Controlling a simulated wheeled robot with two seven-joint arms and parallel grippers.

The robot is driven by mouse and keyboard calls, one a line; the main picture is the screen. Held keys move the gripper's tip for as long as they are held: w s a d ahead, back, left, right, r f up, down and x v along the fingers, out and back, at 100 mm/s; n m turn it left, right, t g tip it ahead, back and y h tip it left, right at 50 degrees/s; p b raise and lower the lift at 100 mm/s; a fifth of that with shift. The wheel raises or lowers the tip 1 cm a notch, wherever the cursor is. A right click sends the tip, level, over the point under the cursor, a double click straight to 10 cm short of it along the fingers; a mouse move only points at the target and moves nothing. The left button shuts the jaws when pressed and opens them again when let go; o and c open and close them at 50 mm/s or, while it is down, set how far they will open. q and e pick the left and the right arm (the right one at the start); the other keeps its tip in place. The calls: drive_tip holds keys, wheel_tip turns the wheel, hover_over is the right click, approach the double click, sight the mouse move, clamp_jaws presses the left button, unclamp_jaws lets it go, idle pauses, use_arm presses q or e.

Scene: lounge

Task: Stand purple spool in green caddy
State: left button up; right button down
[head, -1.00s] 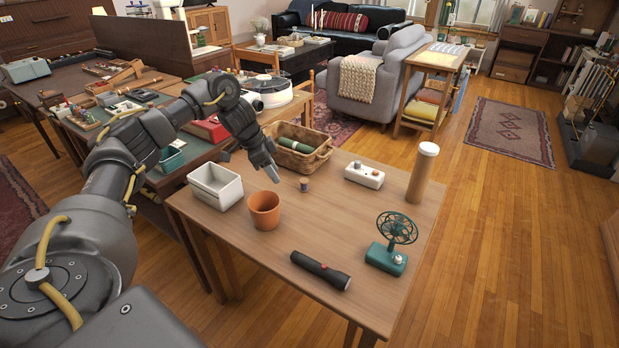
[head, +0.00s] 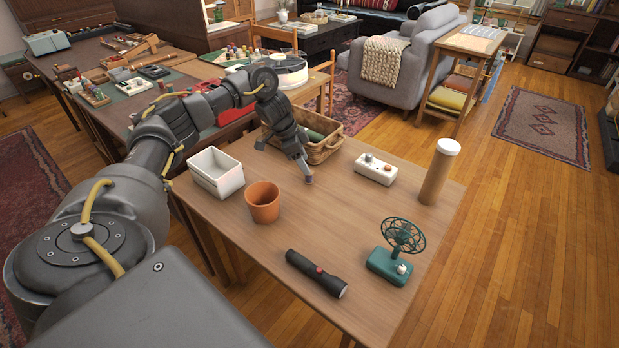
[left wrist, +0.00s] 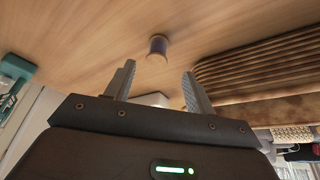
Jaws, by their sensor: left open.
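The purple spool (head: 309,180) stands upright on the wooden table, right at the fingertips of my left gripper (head: 304,168), which partly covers it. In the left wrist view, which is upside down, the spool (left wrist: 158,46) shows a dark purplish side and a pale end. It lies just beyond the tips and between the lines of the two spread fingers of my left gripper (left wrist: 158,68). The left gripper is open and empty. I cannot make out the green caddy in the head view now; my left arm covers part of the desk behind. My right gripper is out of view.
Around the spool stand a wicker basket (head: 330,149) holding a green roll, a terracotta pot (head: 263,204), a white bin (head: 218,178), a white knobbed box (head: 375,171) and a capped tube (head: 437,175). A flashlight (head: 316,273) and teal fan (head: 389,268) are nearer.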

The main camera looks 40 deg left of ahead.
sight(309, 177)
use_arm(q)
drive_tip(key=shift+d+f, duration=0.15)
drive_tip(key=shift+f, duration=0.1)
drive_tip(key=shift+x, duration=2.3)
drive_tip(key=shift+s, duration=0.2)
drive_tip(key=c, duration=1.1)
drive_tip(key=shift+r, duration=0.1)
